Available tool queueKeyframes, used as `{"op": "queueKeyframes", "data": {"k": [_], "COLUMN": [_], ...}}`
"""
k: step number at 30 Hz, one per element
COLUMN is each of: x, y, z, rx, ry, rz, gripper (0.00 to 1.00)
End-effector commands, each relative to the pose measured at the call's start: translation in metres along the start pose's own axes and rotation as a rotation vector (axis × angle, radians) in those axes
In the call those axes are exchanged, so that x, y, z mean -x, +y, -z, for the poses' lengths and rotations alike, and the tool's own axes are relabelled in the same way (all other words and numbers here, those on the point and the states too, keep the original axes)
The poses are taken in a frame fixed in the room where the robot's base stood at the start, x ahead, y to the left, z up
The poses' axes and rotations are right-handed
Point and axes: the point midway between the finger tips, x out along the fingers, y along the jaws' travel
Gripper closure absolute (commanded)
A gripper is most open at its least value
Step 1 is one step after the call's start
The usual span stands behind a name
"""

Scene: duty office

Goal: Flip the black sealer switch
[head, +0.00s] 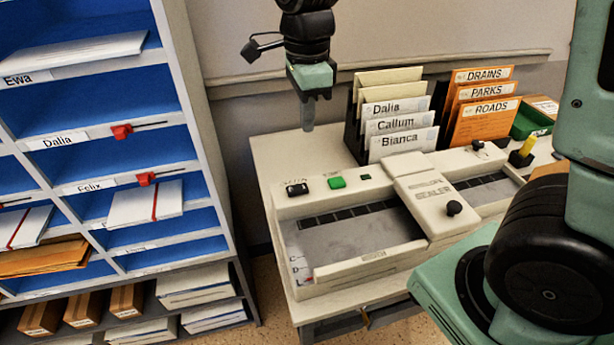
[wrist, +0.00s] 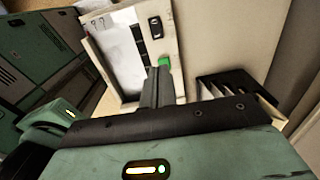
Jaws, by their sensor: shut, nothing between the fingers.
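The black sealer switch (head: 297,189) is a small rocker on the top back-left corner of the cream sealer (head: 345,280). It also shows in the wrist view (wrist: 155,28). A green button (head: 337,183) sits to its right. My gripper (head: 308,128) points down, shut and empty, above the back edge of the table, behind and above the switch and apart from it. In the wrist view the shut fingers (wrist: 157,75) reach toward the sealer, and their tips overlap the area near the green button.
A black rack (head: 352,125) with labelled envelopes stands behind the sealer, with orange folders (head: 483,105) to its right. A blue-lined pigeonhole shelf (head: 110,100) stands at left.

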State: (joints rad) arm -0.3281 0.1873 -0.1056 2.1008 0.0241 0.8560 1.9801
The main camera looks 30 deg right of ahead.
Motion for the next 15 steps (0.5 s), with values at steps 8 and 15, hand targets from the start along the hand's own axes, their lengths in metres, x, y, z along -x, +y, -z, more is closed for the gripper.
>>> {"op": "queueKeyframes", "data": {"k": [8, 15], "x": [-0.001, -0.029], "y": [0.0, 0.001], "z": [0.0, 0.0], "rx": [0.003, 0.004], "ry": [0.0, 0.002], "rz": [0.0, -0.004], "gripper": [1.0, 1.0]}}
